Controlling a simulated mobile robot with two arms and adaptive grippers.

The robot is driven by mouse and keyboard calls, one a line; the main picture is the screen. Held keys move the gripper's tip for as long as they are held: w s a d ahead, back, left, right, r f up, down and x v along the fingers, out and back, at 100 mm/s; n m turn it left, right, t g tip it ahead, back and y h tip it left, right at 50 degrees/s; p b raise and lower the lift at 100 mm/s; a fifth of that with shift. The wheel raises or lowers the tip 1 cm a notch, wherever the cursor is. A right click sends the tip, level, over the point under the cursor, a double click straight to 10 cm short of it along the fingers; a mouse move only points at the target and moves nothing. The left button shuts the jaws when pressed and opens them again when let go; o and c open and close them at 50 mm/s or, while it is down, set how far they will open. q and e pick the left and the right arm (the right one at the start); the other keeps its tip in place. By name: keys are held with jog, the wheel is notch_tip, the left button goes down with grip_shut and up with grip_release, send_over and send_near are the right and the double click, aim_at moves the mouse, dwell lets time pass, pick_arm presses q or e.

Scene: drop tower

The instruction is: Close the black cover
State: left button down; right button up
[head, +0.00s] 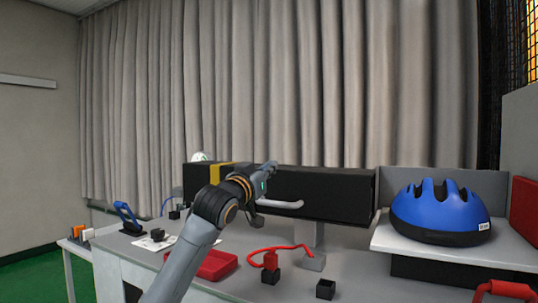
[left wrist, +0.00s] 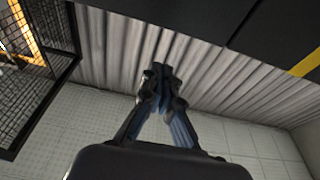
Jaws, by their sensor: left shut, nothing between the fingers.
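The black cover (head: 325,194) is a long dark box-like form at the back of the bench, with a yellow band (head: 215,173) at its left part and a light grey handle (head: 280,204) low on its front. I cannot tell how far it is open. My left gripper (head: 270,168) is shut and empty, in front of the cover's upper edge, above the handle; contact is unclear. My arm hides part of the cover. In the left wrist view the closed fingers (left wrist: 158,75) point toward the curtain, with a dark surface (left wrist: 285,40) at upper right. My right gripper is out of view.
A blue helmet (head: 440,212) sits on a raised shelf at right. A red tray (head: 215,265), a red cable (head: 280,248), a small black box (head: 326,289) and a blue-black tool (head: 127,217) lie on the bench. A red object (head: 507,289) is at lower right.

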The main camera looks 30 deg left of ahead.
pick_arm(q)
jog(key=shift+w+f+b, duration=0.15)
jog(key=shift+f+b, duration=0.25)
jog(key=shift+f, duration=1.3)
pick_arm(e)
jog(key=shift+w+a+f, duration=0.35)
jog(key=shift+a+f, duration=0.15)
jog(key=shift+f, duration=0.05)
